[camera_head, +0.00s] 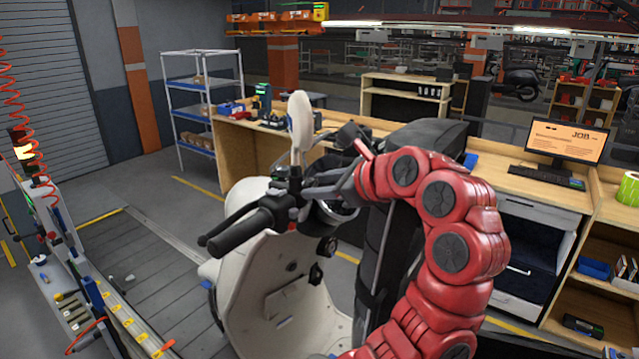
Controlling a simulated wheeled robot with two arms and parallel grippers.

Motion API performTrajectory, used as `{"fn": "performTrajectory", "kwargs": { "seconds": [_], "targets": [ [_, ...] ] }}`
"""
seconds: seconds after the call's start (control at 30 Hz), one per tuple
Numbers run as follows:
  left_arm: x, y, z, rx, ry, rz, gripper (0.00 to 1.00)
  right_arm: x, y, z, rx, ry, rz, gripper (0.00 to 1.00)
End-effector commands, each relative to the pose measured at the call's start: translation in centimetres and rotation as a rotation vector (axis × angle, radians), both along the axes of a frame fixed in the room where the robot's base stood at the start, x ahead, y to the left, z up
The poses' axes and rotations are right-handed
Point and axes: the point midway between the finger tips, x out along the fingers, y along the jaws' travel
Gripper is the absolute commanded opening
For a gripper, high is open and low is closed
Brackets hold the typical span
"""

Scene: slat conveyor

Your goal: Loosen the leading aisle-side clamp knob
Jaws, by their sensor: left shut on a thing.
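A cream scooter (285,310) stands on the slat conveyor (150,270), with a black handlebar grip (240,228) and a pale round mirror (301,118) showing. My left gripper (306,188), on the red arm, is at the handlebar beside the mirror's base. It is shut on a small part there. The fingertips are small and dark against the handlebar, so I cannot tell exactly which part it is. I cannot make out the clamp knob for certain. Two small black fittings show on the scooter's inner panel (327,247). My right gripper is not in view.
A workbench (232,150) with tools and a shelf rack (203,110) stand behind. At the right is a desk with a monitor (566,143). A rail with fittings (120,312) runs along the lower left.

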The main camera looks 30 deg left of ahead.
Motion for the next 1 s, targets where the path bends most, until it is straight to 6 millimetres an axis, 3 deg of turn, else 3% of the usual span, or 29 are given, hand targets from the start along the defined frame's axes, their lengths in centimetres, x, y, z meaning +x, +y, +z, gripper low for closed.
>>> {"fn": "performTrajectory", "kwargs": {
  "seconds": [0.43, 0.47, 0.6, 1.0],
  "targets": [
    [0.03, -0.05, -0.12, -0.001, 0.011, -0.001, 0.0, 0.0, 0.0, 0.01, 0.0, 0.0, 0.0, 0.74],
    [0.02, -0.05, -0.12, -0.001, 0.011, -0.001, 0.43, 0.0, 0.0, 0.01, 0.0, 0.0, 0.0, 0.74],
    [0.03, -0.04, -0.08, -0.001, 0.009, -0.001, 0.68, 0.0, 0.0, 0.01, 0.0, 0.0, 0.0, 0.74],
    [-0.04, 0.01, -0.07, -0.001, 0.008, 0.002, 0.68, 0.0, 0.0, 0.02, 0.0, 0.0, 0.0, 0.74]
  ]
}}
